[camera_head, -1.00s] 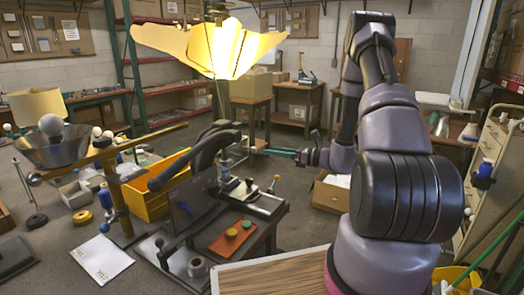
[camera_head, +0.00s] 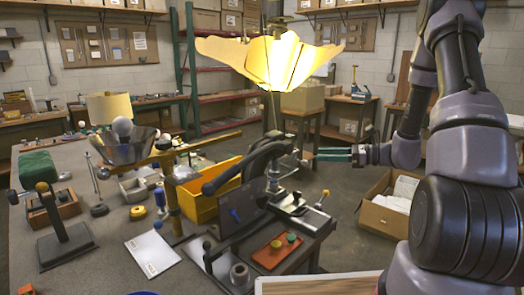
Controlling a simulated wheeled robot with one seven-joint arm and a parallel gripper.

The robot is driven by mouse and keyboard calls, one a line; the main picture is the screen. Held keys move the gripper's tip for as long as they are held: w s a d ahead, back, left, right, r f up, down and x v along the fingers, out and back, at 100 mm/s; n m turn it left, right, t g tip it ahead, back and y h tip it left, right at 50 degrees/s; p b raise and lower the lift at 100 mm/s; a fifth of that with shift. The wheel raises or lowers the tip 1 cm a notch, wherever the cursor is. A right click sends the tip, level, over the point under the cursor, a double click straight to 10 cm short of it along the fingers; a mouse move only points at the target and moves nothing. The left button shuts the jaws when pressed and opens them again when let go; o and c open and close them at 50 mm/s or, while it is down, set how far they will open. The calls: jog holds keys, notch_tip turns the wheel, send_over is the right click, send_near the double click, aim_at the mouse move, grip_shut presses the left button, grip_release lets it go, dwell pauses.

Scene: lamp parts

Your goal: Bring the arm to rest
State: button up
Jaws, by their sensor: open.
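My arm stands at the right of the head view, bent at the elbow, with its forearm reaching left. My gripper (camera_head: 324,153) has teal fingers and points left, open with nothing seen between the fingers. It appears just right of the black clamp-like fixture (camera_head: 273,180) on the workbench; I cannot tell the depth gap between them. A lit yellow lampshade with petal-like panels (camera_head: 275,60) is up and left of my gripper, on a thin pole. The fingertips are small in the picture.
A grey table (camera_head: 105,222) at left holds a metal funnel-like bowl with a bulb (camera_head: 122,128), a yellow bin (camera_head: 210,195) and a white sheet (camera_head: 152,255). An orange tray (camera_head: 272,254) lies on the bench. An open cardboard box (camera_head: 385,210) is on the floor below my forearm.

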jog(key=s+a+r+n+g+h, duration=0.2)
jog(key=s+a+r+n+g, duration=0.2)
jog(key=s+r+n, duration=0.25)
jog(key=s+d+r+n+t+h, duration=0.2)
jog(key=s+r+n+h, duration=0.3)
jog(key=s+r, duration=0.3)
jog(key=s+d+r+n+t+h, duration=0.3)
jog(key=s+r+n+h, duration=0.3)
jog(key=s+r, duration=0.1)
jog(key=shift+s+d+r+t+h, duration=0.3)
jog(key=shift+s+d+r, duration=0.05)
jog(key=shift+s, duration=0.2)
